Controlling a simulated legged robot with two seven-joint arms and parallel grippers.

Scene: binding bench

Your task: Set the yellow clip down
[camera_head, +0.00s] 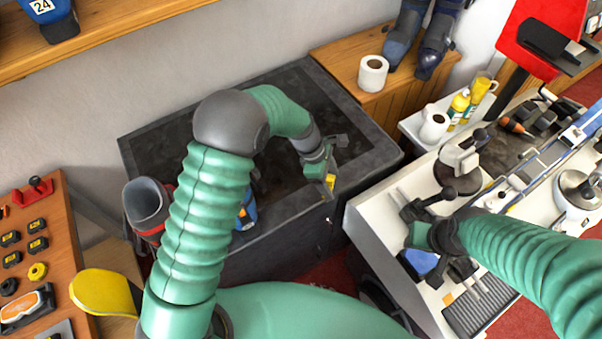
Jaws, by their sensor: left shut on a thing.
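The small yellow clip (330,181) shows at the tip of my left gripper (328,172), above the front right part of the dark bench top. My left gripper is shut on it, and the green hand hides part of the grip. I cannot tell whether the clip touches the bench top. My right gripper (414,236) is over the near left end of the white bench, pointing left. Its fingertips are not clear, so its opening cannot be read.
The dark bench (280,100) has free room on its top. A white paper roll (373,74) stands on a wooden cabinet behind it. The white bench (375,225) at right holds several tools. A board with black and yellow items (55,220) is at left.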

